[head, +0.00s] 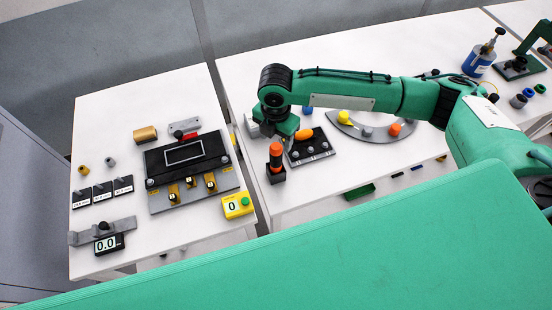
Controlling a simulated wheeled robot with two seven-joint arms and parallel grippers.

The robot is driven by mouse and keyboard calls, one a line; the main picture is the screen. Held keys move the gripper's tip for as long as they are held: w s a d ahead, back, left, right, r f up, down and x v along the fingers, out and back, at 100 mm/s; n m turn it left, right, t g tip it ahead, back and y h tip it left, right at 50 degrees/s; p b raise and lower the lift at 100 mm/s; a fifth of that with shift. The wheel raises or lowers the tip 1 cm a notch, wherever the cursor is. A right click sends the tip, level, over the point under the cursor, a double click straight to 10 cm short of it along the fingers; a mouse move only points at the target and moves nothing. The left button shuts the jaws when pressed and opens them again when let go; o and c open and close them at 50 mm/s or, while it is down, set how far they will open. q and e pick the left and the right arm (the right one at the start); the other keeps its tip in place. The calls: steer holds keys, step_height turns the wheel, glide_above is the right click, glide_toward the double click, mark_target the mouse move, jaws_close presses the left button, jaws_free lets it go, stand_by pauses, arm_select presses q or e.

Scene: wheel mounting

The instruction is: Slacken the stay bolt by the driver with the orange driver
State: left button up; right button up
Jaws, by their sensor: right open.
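An orange driver (275,156) stands upright in a small black holder (278,175) near the left edge of the right-hand table. Just right of it is a dark plate (318,155) with several grey bolt heads; I cannot tell which is the stay bolt. A second orange piece (304,134) lies at this plate's upper edge. My right gripper (279,137) hangs from the wrist of my right arm, behind and close above the upright driver. It is open, and its fingers are small and partly hidden. No contact with the driver is clear. My left gripper is out of view.
A left-hand table (110,185) holds a black fixture (185,155), a yellow counter (237,205) and a gauge reading 0.0 (106,245). A blue can (478,63) stands far right.

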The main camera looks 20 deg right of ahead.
mark_target(276, 147)
steer(key=shift+f, duration=0.9)
steer(key=shift+f+p, duration=0.55)
steer(key=shift+p, duration=0.05)
step_height(276, 147, down, 4)
steer(key=shift+s+a+r+p, duration=0.1)
steer(key=shift+r+p, duration=0.15)
steer(key=shift+p, duration=0.45)
steer(key=shift+f, duration=0.4)
steer(key=shift+c, duration=0.5)
jaws_close()
